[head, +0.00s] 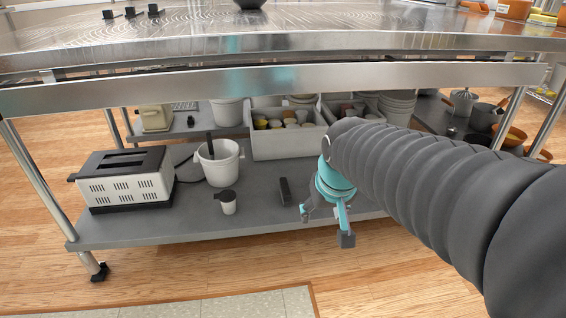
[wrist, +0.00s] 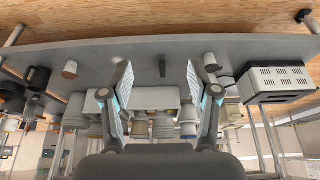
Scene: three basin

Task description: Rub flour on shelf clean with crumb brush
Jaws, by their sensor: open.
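A small dark upright block-like object (head: 285,190), possibly the crumb brush, is on the grey lower shelf (head: 270,218). It also shows between my fingers in the upside-down wrist view (wrist: 162,66), beyond the fingertips. My gripper (head: 326,224) is open and empty, at the shelf's front edge in the head view, just right of the dark object and apart from it. Its spread fingers also show in the wrist view (wrist: 158,80). A small pale patch (wrist: 117,59) near the left fingertip may be flour; I cannot be sure. My arm hides the shelf's right part in the head view.
A toaster (head: 125,178), a white bucket (head: 218,162) and a small white cup with a dark top (head: 227,203) stand left of the dark object. A white bin of jars (head: 285,143) stands behind it. The metal tabletop (head: 250,72) overhangs the shelf.

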